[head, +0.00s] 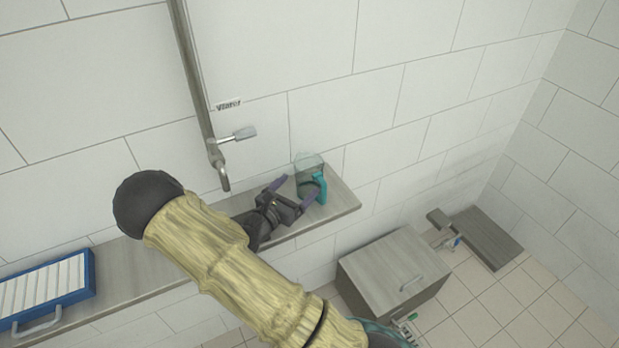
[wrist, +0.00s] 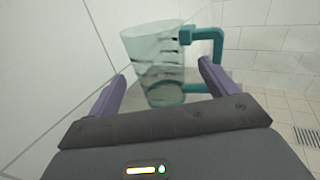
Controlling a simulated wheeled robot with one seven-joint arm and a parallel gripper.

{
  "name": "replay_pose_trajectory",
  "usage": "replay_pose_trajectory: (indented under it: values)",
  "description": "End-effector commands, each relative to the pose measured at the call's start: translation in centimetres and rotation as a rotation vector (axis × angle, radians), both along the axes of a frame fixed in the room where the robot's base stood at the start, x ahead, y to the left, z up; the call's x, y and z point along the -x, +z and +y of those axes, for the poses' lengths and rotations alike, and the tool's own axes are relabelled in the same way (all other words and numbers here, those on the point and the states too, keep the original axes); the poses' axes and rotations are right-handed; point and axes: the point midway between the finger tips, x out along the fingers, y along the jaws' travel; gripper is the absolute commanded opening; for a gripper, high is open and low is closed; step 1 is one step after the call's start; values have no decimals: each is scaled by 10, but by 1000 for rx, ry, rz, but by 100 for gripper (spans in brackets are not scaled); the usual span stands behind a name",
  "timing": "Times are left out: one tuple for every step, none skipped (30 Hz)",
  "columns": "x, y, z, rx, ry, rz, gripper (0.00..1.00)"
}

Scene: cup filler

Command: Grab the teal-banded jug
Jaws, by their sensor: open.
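The jug (head: 309,172) is clear with a teal handle and a teal band. It stands upright near the right end of the shelf (head: 342,198). In the wrist view the jug (wrist: 158,60) is straight ahead, with its teal handle on the right. My gripper (head: 293,189) is open, its purple fingers pointing at the jug. In the wrist view the gripper (wrist: 160,80) has one finger to each side of the jug's lower part. I cannot tell whether either finger touches it.
A tap (head: 222,172) on a wall pipe hangs above the shelf, left of the jug. A blue-framed rack (head: 48,287) lies at the shelf's left. A grey cabinet (head: 395,272) and a low grey block (head: 486,237) stand on the tiled floor at right. The tiled wall is close behind.

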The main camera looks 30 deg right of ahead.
Motion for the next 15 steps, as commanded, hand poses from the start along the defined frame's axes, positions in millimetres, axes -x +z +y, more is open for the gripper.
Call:
replay_pose_trajectory:
  values:
    - [-2, 2, -4, 1, -2, 1, 85]
    - [-4, 3, -7, 1, -3, 1, 85]
    - [-6, 3, -12, 1, -5, 1, 85]
    - [-9, 4, -15, 1, -4, 1, 85]
    - [-12, 5, -19, 1, -4, 1, 85]
    - [-15, 5, -24, 1, -5, 1, 85]
    - [-18, 5, -28, 1, -5, 1, 85]
    - [-20, 4, -32, 1, -4, 2, 85]
    - [-22, 4, -36, 1, -4, 2, 85]
    - [-24, 4, -39, 1, -3, 1, 85]
    - [-25, 3, -41, 0, -3, 0, 85]
    - [-26, 3, -42, 0, -2, 0, 85]
    - [-27, 2, -43, 0, -2, 0, 85]
    - [-27, 2, -43, 0, -1, 0, 85]
    - [-27, 2, -43, 0, -1, 0, 85]
